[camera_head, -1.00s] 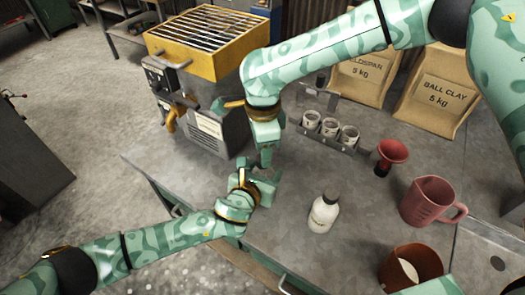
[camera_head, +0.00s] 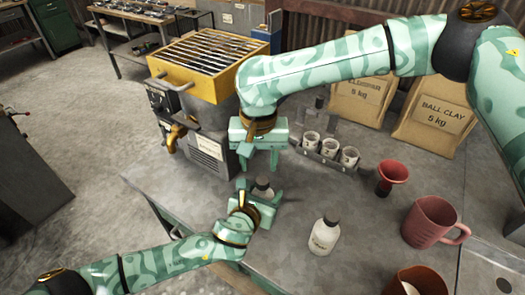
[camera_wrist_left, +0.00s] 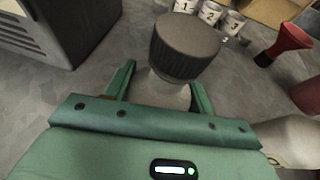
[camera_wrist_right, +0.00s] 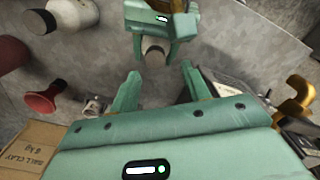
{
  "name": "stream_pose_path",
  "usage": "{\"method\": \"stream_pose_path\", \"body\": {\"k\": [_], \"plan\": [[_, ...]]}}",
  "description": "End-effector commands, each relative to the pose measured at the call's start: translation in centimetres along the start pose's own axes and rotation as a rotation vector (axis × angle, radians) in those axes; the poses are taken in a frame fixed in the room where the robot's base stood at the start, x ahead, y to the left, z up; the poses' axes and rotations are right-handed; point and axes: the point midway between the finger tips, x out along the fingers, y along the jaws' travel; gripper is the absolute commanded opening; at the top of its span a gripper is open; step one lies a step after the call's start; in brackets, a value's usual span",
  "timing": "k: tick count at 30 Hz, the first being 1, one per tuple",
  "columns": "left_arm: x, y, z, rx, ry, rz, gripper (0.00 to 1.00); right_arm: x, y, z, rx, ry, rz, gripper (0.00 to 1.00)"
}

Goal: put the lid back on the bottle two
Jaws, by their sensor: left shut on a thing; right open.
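A pale bottle (camera_wrist_left: 165,92) with a dark ribbed lid (camera_wrist_left: 187,45) on its top stands between the fingers of my left gripper (camera_head: 264,194), which is shut on it. In the head view this bottle's dark lid (camera_head: 263,183) shows just above the left fingers. My right gripper (camera_head: 260,163) is open and empty, close above the lid and apart from it. In the right wrist view the held bottle (camera_wrist_right: 155,48) is beyond the open right fingers (camera_wrist_right: 155,85). A second white bottle (camera_head: 323,238) with a dark cap stands on the table to the right. I cannot read which bottle is two.
Three numbered cups (camera_head: 329,148) stand in a rack behind. A red funnel (camera_head: 391,178), a red mug (camera_head: 434,222) and a brown pot (camera_head: 415,282) are at the right. Clay bags (camera_head: 435,118) stand at the back. A yellow-topped machine (camera_head: 208,60) is at the left.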

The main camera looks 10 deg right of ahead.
Motion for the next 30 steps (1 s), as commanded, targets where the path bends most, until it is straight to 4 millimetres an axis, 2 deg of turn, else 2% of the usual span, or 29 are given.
{"method": "stream_pose_path", "body": {"k": [3, 12, 18, 21, 24, 30], "plan": [[0.0, 0.0, 0.0, 0.000, 0.000, 0.000, 0.00, -0.4, -0.1, -0.1, -0.406, 0.005, -0.004, 0.47], [0.0, 0.0, 0.0, 0.000, 0.000, 0.000, 0.00, -1.4, 0.2, -0.5, -1.452, 0.016, 0.007, 0.47], [0.0, 0.0, 0.0, 0.000, 0.000, 0.000, 0.00, -1.8, 0.5, -0.3, -2.072, 0.000, 0.010, 0.47], [0.0, 0.0, 0.0, 0.000, 0.000, 0.000, 0.00, -2.0, 0.6, -0.3, -2.298, -0.005, 0.010, 0.47], [0.0, 0.0, 0.0, 0.000, 0.000, 0.000, 0.00, -2.1, 0.7, -0.3, -2.452, -0.011, 0.009, 0.47], [0.0, 0.0, 0.0, 0.000, 0.000, 0.000, 0.00, -2.2, 0.8, -0.3, -2.569, -0.013, 0.008, 0.47]]}}
